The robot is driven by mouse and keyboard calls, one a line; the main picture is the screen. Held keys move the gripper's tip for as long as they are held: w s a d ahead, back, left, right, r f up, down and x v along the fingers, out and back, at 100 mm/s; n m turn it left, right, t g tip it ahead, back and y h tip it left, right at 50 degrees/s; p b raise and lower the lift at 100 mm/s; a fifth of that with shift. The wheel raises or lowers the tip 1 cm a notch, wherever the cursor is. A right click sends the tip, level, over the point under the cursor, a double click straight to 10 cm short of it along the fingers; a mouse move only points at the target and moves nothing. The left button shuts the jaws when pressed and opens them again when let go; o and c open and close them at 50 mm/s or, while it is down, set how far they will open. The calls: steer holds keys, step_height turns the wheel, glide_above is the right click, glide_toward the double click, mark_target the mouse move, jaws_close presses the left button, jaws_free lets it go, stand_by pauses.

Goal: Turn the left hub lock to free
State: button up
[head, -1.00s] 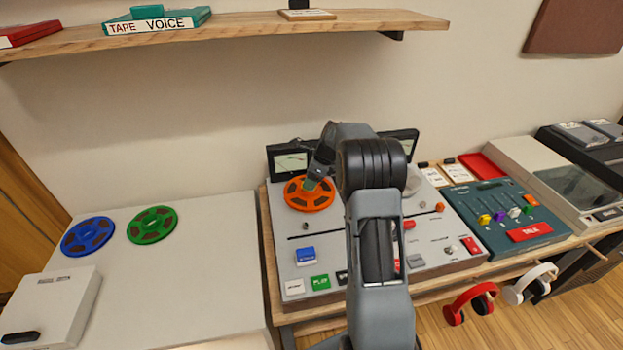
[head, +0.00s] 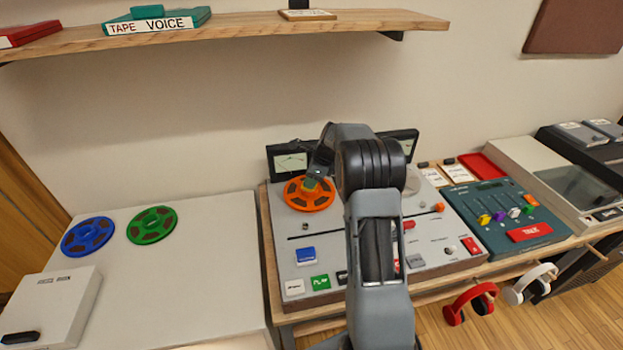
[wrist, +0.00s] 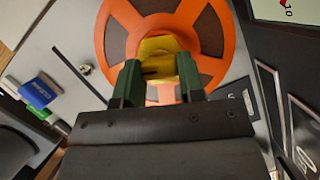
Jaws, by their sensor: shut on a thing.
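The orange reel (head: 309,194) sits on the left hub of the tape deck (head: 330,240). It fills the upper middle of the wrist view (wrist: 118,38). At its centre is a yellow hub lock (wrist: 158,48), seen in the wrist view. My gripper (wrist: 158,80) is at the reel's centre, its two green fingers shut on the yellow lock. In the head view my gripper (head: 311,182) points down at the reel's middle and covers the lock. My arm hides much of the deck's middle and most of the right hub.
Blue (head: 88,237) and green (head: 153,225) reels lie on the white table at left, beside a white box (head: 52,302). Meters (head: 291,161) stand behind the deck. A mixer (head: 505,215) is to the right. A shelf (head: 230,30) runs above.

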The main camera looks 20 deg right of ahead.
steer(key=shift+r+p, duration=0.1)
steer(key=shift+p, duration=0.2)
steer(key=n+g+p, duration=0.1)
steer(key=n+p, duration=0.1)
steer(key=n, duration=0.1)
steer(key=shift+w+r+y, duration=0.1)
steer(key=shift+y, duration=0.2)
steer(key=n+g+p, duration=0.1)
steer(key=n, duration=0.2)
steer(key=n+g+p, duration=0.1)
steer(key=n+p, duration=0.1)
steer(key=shift+w+n, duration=0.15)
steer(key=shift+n, duration=0.25)
steer(key=n+g+p, duration=0.1)
steer(key=n, duration=0.3)
steer(key=shift+w+n+g, duration=0.1)
steer(key=shift+n+g, duration=0.2)
steer(key=shift+g, duration=0.1)
steer(key=shift+w+a+n+g+h+p, duration=0.1)
steer(key=shift+n+g+h+p, duration=0.5)
steer(key=shift+n, duration=1.6)
steer(key=shift+h, duration=0.3)
